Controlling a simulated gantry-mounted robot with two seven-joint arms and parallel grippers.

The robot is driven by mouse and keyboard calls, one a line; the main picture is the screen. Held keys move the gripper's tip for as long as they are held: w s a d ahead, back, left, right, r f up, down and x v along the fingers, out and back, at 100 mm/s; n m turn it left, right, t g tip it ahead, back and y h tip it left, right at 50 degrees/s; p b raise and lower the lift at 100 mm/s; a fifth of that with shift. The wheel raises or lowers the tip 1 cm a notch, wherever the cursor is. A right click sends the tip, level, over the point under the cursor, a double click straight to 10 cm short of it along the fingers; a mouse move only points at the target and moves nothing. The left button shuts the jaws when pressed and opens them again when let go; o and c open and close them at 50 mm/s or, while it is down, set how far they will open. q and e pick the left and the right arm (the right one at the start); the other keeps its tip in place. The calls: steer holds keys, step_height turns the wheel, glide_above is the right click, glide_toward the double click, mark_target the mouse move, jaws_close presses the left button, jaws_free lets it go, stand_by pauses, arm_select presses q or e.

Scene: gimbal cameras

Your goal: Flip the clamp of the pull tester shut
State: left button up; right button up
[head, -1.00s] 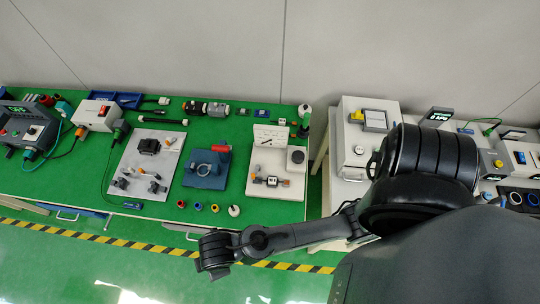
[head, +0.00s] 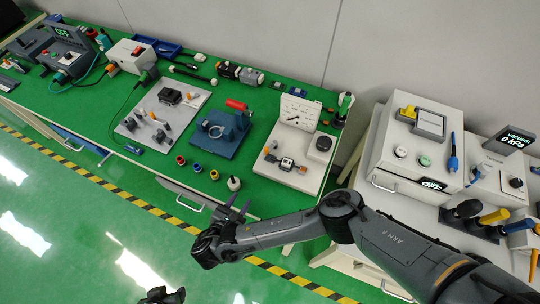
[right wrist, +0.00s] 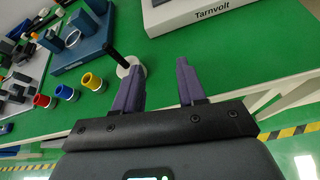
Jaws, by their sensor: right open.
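A blue fixture with a red handle (head: 228,128) stands mid-table and looks like the pull tester. Its red handle (head: 236,104) lies roughly level at the top; I cannot tell the clamp's exact state. Part of the blue base also shows at upper left in the right wrist view (right wrist: 84,48). My right gripper (head: 236,206) is open and empty at the table's front edge, in front of the fixture and apart from it. Its two purple fingers show in the right wrist view (right wrist: 158,66). A dark part at the bottom edge seems to be my left gripper (head: 163,296), mostly cut off.
A white Tarnvolt unit (right wrist: 195,8) is to the right. A grey plate (head: 150,122) with parts lies left. A drawer handle (head: 189,207) sticks out below.

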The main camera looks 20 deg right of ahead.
mark_target(265, 151)
steer(key=w+d+t+h+b, duration=0.1)
steer(key=w+d, duration=0.1)
steer(key=w+d+n+t+h+b, duration=0.1)
steer(key=w+d, duration=0.2)
steer(key=w+d+r+n+t+h+b, duration=0.1)
steer(key=w+d+h, duration=0.1)
steer(key=shift+w+d, duration=0.25)
steer(key=shift+d, duration=0.15)
steer(key=shift+w+d+f+b, duration=0.1)
steer(key=shift+w+d+b, duration=0.3)
steer(key=shift+b, duration=0.45)
steer(key=b+x, duration=0.8)
steer(key=b, duration=0.5)
steer(key=shift+f, duration=0.1)
steer(key=shift+w+d+r+b, duration=0.3)
steer(key=shift+w+d+b, duration=0.15)
steer(key=shift+b, duration=0.5)
steer(key=shift+c, duration=0.3)
